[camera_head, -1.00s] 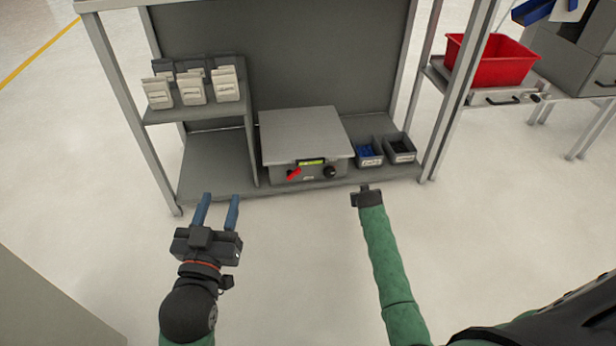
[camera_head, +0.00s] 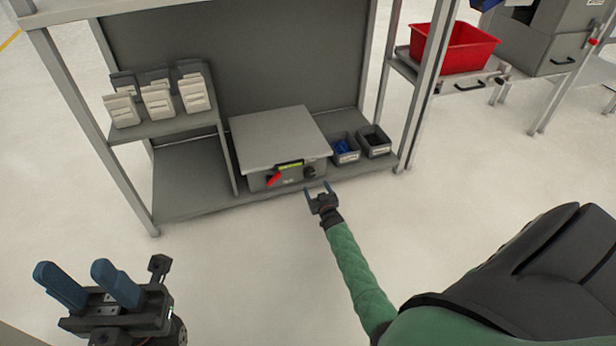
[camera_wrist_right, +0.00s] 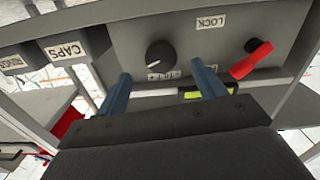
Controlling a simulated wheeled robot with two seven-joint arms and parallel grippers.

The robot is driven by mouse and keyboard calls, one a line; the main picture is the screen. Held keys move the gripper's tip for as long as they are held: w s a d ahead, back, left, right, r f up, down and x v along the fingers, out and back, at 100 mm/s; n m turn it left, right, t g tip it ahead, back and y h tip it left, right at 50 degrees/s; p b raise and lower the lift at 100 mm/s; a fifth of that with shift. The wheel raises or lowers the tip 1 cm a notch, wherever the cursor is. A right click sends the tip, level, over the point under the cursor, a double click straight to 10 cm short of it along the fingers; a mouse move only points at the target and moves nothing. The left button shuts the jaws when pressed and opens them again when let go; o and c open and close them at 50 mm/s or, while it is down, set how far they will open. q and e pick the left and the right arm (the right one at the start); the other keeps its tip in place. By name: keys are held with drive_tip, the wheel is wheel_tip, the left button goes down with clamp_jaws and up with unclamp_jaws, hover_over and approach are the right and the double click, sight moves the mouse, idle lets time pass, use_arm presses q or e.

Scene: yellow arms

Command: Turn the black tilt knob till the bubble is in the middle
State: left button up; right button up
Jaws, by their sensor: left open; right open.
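The black tilt knob (camera_head: 309,172) sits on the front face of a grey box-shaped unit (camera_head: 277,137), at the right. It also shows in the right wrist view (camera_wrist_right: 160,54), just beyond and between my fingertips, not touched. A yellow-green bubble level (camera_head: 289,166) is on the unit's front; the bubble is too small to read, and my finger partly covers the level in the wrist view (camera_wrist_right: 207,92). A red lever (camera_head: 274,179) is left of the level, near a LOCK label. My right gripper (camera_head: 320,190) is open and empty before the knob. My left gripper (camera_head: 88,278) is open and empty, low at left.
The unit stands on a grey bench shelf (camera_head: 190,195). Two small grey bins (camera_head: 358,146) sit to its right. White packets (camera_head: 157,101) stand on a raised shelf at left. A red bin (camera_head: 460,48) is further right. The floor in front is clear.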

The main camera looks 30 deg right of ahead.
sight(310, 176)
drive_tip(key=b+x, duration=0.2)
drive_tip(key=x, duration=0.4)
drive_tip(key=shift+w, duration=0.1)
drive_tip(key=shift+b+x, duration=0.4)
drive_tip(key=shift+x, duration=0.4)
drive_tip(key=shift+r, duration=0.2)
drive_tip(key=c, duration=1)
drive_tip(key=shift+o, duration=0.2)
drive_tip(key=shift+n, duration=0.3)
